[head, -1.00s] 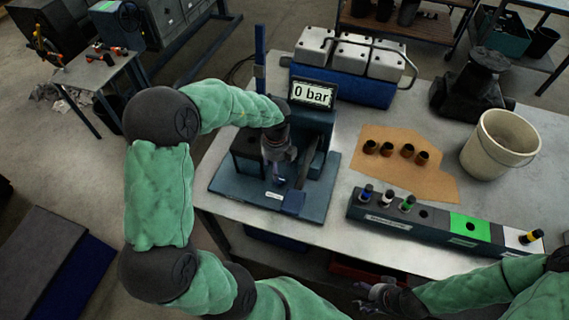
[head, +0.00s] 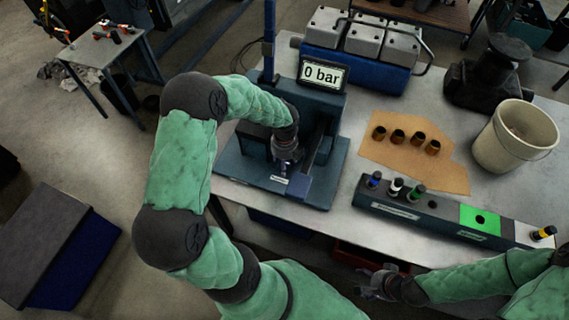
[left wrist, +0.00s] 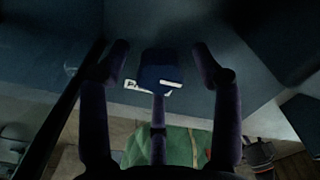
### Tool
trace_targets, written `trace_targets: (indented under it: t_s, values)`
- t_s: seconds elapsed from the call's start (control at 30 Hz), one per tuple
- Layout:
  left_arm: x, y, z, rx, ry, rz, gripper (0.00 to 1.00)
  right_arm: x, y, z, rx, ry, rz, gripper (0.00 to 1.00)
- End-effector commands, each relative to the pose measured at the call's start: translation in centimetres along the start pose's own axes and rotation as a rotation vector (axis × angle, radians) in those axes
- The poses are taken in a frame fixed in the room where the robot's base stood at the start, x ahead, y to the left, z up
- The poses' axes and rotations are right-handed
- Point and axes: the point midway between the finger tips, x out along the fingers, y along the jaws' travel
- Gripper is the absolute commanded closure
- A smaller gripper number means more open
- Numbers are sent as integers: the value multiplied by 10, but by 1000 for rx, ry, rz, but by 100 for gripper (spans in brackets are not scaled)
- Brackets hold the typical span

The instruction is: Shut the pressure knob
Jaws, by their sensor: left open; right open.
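The dark blue test stand (head: 232,165) stands on the bench, and its display (head: 323,73) reads "0 bar". A small dark blue block, which looks like the pressure knob (head: 297,187), sits at the stand's front edge beside a white label (head: 278,179). My left gripper (head: 284,168) points down over the stand just behind it. In the left wrist view the open fingers of my left gripper (left wrist: 165,65) stand on either side of the knob (left wrist: 160,72), with gaps; contact cannot be told. My right gripper (head: 374,285) is open and empty at the bench's front edge.
A rack (head: 405,212) with several coloured nozzles and a green panel lies right of the stand. Brown cardboard (head: 452,175) with several dark cups, a white bucket (head: 514,138) and a blue-and-grey engine block (head: 350,77) are behind.

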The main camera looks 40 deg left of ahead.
Motion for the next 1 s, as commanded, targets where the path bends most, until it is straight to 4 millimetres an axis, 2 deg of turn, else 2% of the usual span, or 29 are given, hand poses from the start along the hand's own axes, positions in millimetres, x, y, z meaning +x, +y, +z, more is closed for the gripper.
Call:
trace_targets:
  t_s: [0.37, 0.57, 0.6, 0.83, 1.0]
  values:
    - [6, 0, 0, 0, 0, 0, 35, 1, 0, 0, 0, 0, 0, 30]
    - [5, 0, 0, 0, 0, 0, 89, 1, 0, 0, 0, 0, 0, 30]
    - [5, 0, 0, 0, 0, 0, 92, 1, 0, 0, 0, 0, 0, 30]
    - [5, 0, 0, 8, 1, 0, 92, -2, -1, 0, 0, 0, 0, 30]
    - [3, 0, -1, 50, 2, 1, 92, -13, -5, 0, 0, 0, 0, 30]
